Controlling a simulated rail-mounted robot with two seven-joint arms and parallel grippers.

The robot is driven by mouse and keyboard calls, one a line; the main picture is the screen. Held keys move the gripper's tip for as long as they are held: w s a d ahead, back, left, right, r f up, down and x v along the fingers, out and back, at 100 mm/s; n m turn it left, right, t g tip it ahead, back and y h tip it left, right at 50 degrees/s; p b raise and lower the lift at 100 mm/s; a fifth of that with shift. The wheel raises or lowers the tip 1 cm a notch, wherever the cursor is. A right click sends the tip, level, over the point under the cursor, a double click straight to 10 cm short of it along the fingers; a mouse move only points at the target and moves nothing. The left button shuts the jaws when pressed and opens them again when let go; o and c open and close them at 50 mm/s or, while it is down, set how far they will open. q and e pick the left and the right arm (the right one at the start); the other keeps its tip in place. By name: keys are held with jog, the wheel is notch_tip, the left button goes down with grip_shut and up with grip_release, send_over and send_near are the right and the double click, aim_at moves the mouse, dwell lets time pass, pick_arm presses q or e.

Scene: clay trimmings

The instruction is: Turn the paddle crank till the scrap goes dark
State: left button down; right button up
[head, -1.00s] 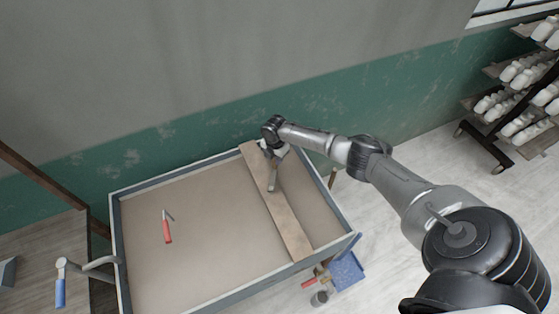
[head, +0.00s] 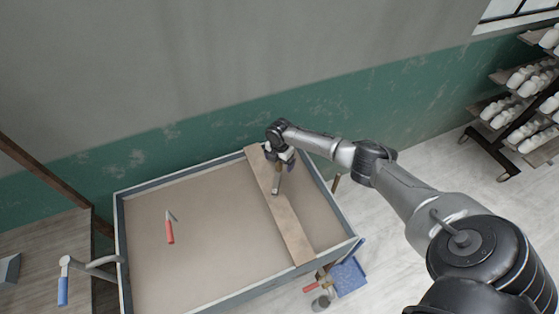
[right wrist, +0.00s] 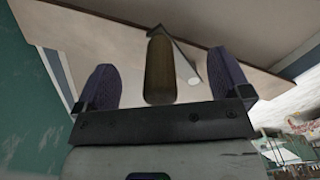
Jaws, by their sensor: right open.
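The paddle crank (head: 95,265) is a grey bent rod with a blue grip (head: 62,290) at the left end of a shallow grey-rimmed trough (head: 121,240). Its paddle is not visible. A flat beige fill, apparently the clay scrap (head: 200,265), is pale and even. My right gripper (head: 285,160) is far from the crank, low over a plank laid across the trough. It is open, and the right wrist view shows a brown wooden handle (right wrist: 160,70) between its purple pads, with visible gaps. This tool (head: 277,184) also shows on the plank in the head view.
The wooden plank (head: 295,238) spans the trough's right part. A red-handled tool (head: 169,231) lies on the fill's left part. A blue tray (head: 348,276) stands low beyond the trough's right corner. A rack of white pieces (head: 525,75) stands far right. A wooden table (head: 45,240) is at left.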

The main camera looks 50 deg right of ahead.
jog(key=shift+r, duration=0.1)
notch_tip(320, 180, up, 6)
jog(key=p, duration=0.5)
notch_tip(320, 180, up, 3)
jog(key=p, duration=0.3)
dwell(0.6)
